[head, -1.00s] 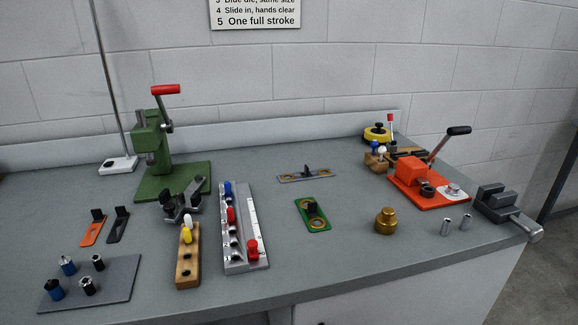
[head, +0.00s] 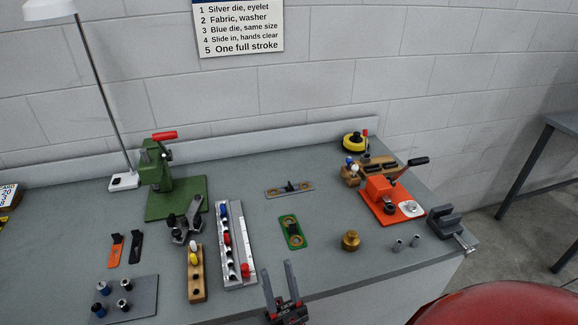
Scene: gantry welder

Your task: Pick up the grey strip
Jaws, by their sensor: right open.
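The grey strip (head: 273,193) lies flat near the back middle of the bench. It has a tan ring near each end and a small dark upright tab at its middle. My right gripper (head: 278,268) shows at the bottom middle, its two fingers spread and pointing up the picture, with nothing between them. It is at the bench's front edge, well short of the strip. My left gripper is not in view.
A green strip (head: 284,224) lies between the gripper and the grey strip. A silver die rack (head: 241,268) stands to the left and a brass knob (head: 350,240) to the right. A green press (head: 178,204) and an orange press (head: 373,204) stand farther out.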

